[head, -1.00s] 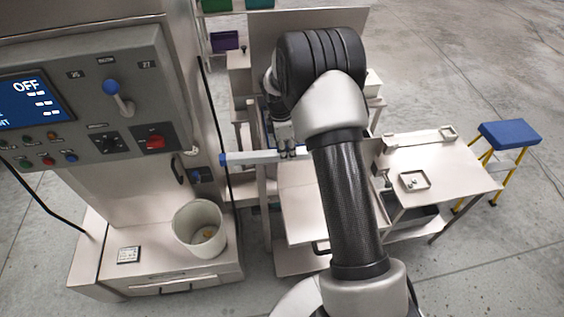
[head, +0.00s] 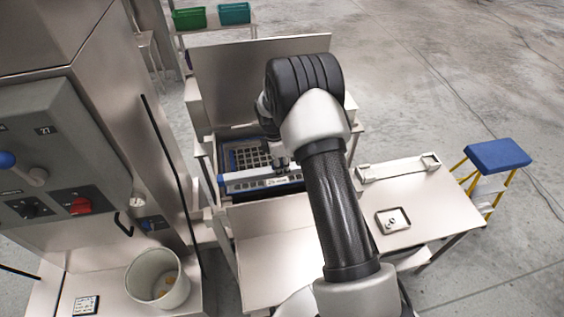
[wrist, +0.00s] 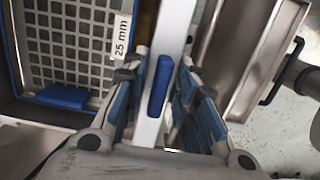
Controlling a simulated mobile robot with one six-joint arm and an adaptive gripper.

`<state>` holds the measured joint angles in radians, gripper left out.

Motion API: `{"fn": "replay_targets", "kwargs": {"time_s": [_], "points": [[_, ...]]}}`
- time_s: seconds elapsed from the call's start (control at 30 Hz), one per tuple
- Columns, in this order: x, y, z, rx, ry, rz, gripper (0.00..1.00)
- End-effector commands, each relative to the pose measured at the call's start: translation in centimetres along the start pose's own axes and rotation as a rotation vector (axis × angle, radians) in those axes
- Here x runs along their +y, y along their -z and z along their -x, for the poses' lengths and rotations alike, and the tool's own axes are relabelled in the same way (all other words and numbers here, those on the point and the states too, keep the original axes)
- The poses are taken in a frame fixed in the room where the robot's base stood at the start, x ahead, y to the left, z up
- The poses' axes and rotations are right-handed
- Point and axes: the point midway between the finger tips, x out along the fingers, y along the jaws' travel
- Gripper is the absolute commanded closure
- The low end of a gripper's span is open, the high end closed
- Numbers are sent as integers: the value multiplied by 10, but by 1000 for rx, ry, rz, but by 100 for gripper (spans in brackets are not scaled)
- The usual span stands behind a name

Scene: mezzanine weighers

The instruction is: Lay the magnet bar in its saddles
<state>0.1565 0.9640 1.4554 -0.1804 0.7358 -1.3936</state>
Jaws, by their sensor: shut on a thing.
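The magnet bar is a long pale bar with a blue end (head: 221,181) and a blue patch midway, seen in the wrist view (wrist: 160,88). My gripper (wrist: 163,78) is shut on it around that blue patch, with a finger on each side. In the head view my gripper (head: 281,166) points down at the bar, which runs left to right across the front of a gridded opening. A long pale fixture with a raised bracket at each end (head: 398,169), possibly the saddles, sits empty on the right table. My arm hides the bar's right end.
The blue-edged grid (wrist: 70,45) with a "25 mm" label lies beside the bar. The right table (head: 440,195) also holds a small tray (head: 393,222). A blue-topped stool (head: 498,155) stands beyond it. A white bucket (head: 158,279) and tall control cabinet are at left.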

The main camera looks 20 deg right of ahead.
Motion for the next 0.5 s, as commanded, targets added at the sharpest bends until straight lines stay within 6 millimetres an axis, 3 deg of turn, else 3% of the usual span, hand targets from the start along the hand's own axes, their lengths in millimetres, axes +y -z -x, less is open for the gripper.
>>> {"fn": "replay_targets", "kwargs": {"time_s": [0.5], "points": [[2,3,-28,0,-5,-1,100]]}}
